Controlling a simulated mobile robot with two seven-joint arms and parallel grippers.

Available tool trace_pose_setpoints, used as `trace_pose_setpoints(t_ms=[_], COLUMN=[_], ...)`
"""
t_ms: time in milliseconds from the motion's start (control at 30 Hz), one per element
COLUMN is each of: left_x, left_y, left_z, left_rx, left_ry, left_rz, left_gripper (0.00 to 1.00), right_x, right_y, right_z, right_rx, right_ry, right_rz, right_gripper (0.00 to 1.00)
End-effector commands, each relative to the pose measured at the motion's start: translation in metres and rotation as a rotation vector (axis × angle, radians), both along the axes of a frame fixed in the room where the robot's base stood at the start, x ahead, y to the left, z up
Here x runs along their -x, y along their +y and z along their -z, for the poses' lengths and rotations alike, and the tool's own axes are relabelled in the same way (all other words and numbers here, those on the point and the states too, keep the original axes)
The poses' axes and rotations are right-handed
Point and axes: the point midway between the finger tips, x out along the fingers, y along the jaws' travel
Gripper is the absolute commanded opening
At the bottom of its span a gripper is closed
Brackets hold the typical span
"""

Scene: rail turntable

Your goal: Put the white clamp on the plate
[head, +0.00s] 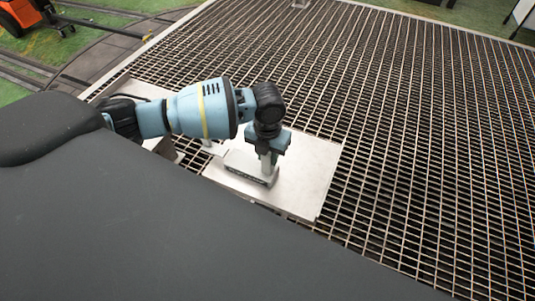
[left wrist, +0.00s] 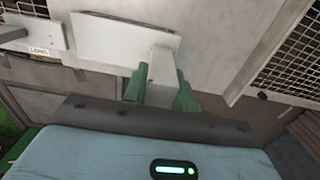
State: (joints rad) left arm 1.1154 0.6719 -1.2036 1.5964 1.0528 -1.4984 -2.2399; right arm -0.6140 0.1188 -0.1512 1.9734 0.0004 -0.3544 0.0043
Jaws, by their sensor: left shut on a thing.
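The white clamp (head: 250,168) is a pale upright stem on a wide flat bar with a dark front edge. My left gripper (head: 268,152) points down and is shut on the stem. In the left wrist view the green fingers (left wrist: 161,90) sit on either side of the clamp's stem, and the clamp's wide bar (left wrist: 118,36) lies beyond them. The plate (head: 312,165) is a light metal sheet lying on the grating. The clamp is over the left part of the plate; I cannot tell whether it touches. My right gripper is not in view.
A metal grating (head: 420,150) surrounds the plate, with open room to the right. An orange vehicle (head: 20,14) stands far off.

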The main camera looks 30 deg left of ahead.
Motion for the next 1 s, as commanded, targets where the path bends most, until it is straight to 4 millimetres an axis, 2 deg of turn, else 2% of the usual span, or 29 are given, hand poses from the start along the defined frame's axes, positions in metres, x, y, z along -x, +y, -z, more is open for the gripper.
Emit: trace_pose_setpoints(t_ms=[300, 333, 467, 767, 867, 1000], left_x=[-0.001, 0.0, 0.0, 0.0, 0.0, -0.001], left_y=[0.0, 0.0, 0.0, 0.0, 0.0, 0.0], left_z=[0.004, 0.004, 0.003, 0.002, -0.004, -0.024], left_rx=[0.0, 0.0, 0.0, 0.0, 0.0, 0.001], left_ry=[-0.001, 0.0, 0.0, 0.0, -0.002, -0.005], left_rz=[-0.001, -0.001, -0.001, -0.001, -0.001, 0.0], left_gripper=[0.0, 0.31, 0.48, 0.49, 0.49, 0.49], right_x=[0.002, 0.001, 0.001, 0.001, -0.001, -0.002], right_y=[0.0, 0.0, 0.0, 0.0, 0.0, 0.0], right_z=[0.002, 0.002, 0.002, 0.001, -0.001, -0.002], right_rx=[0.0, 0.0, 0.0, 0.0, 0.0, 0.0], right_ry=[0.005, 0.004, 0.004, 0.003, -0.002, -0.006], right_rz=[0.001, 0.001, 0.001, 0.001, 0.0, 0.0], right_gripper=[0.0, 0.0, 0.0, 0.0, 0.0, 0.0])
